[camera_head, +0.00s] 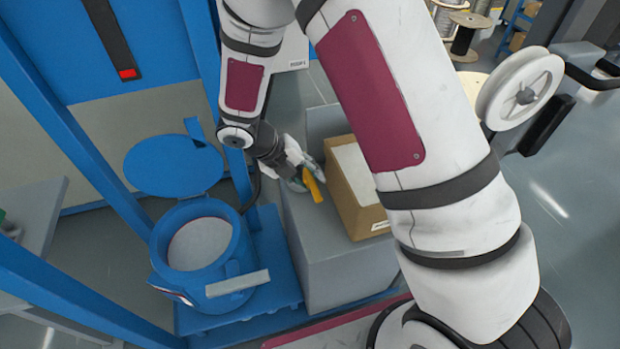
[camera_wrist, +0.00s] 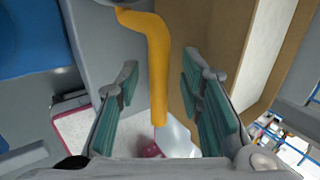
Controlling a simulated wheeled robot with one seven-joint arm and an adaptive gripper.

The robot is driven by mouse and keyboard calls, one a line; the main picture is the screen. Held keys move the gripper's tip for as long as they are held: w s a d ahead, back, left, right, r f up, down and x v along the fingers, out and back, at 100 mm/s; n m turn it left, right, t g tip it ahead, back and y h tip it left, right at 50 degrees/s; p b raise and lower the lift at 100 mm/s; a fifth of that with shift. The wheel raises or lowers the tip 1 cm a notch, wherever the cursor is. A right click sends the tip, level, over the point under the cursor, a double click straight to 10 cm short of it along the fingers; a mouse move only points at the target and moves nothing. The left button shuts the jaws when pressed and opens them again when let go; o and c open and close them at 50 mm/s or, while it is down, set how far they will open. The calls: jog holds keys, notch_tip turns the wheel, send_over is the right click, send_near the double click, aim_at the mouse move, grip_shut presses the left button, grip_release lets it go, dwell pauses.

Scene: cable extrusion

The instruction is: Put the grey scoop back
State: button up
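My gripper (camera_head: 305,182) is at the grey cabinet, left of the cardboard box. In the wrist view its two green-padded fingers (camera_wrist: 160,80) stand apart. A bent yellow bar (camera_wrist: 158,70) runs between them, with a visible gap on each side; it also shows in the head view (camera_head: 313,187). A pale grey, shiny piece (camera_wrist: 177,138) shows at the bar's lower end in the wrist view. It may be the grey scoop's bowl with the bar as handle, but I cannot tell. No other scoop is clearly visible.
The cardboard box (camera_head: 338,188) with pale contents stands on the grey cabinet (camera_head: 325,270), close right of my gripper. A blue hopper (camera_head: 160,232) with pale contents has its round lid (camera_head: 172,165) raised. A blue post stands between hopper and gripper. A white spool (camera_head: 520,88) is at right.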

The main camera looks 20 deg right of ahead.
jog(key=p+v, duration=0.1)
jog(key=v, duration=1)
jog(key=s+d+r+m+y, duration=0.1)
jog(key=s+d+r+m, duration=0.45)
jog(key=r+m, duration=0.3)
jog(key=s+d+r+m+y, duration=0.1)
jog(key=s+d+r+m, duration=0.3)
jog(key=s+r+m, duration=0.35)
jog(key=s+r+m+t+y, duration=0.1)
jog(key=s+m+y, duration=0.1)
jog(key=s+m, duration=0.5)
jog(key=s+r+m+t+y, duration=0.1)
jog(key=s+r+m+y, duration=0.1)
jog(key=s+m, duration=0.6)
jog(key=m, duration=0.5)
jog(key=shift+d+r+y, duration=0.3)
jog(key=shift+d+y, duration=0.1)
notch_tip(320, 180, up, 11)
jog(key=t+p, duration=0.2)
jog(key=p, duration=0.7)
jog(key=shift+p, duration=0.4)
